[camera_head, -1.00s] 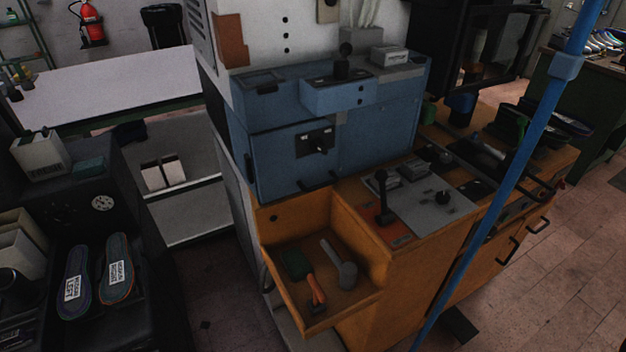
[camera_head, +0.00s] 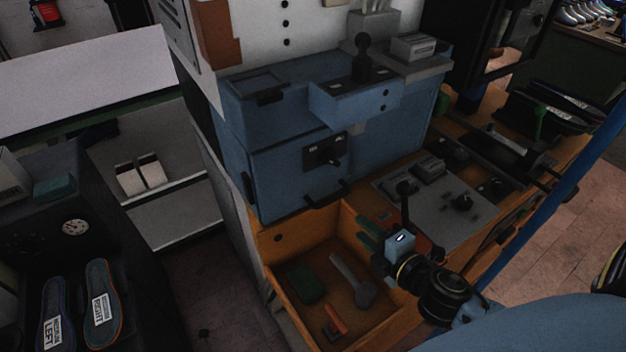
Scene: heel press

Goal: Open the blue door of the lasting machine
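The lasting machine has a blue body with a blue door (camera_head: 285,182) on its front, which looks closed. My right gripper (camera_head: 361,229) is in front of and below the door, over the right side of the orange tray. Its two green fingers stand apart, with nothing visible between them. It is clear of the door and handle. My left gripper is not in view.
The open orange tray (camera_head: 283,262) below the door holds a brush, a hammer-like tool and an orange-handled tool. A black lever (camera_head: 404,205) rises from the control panel (camera_head: 440,190) right of my gripper. Insoles (camera_head: 101,292) lie at lower left.

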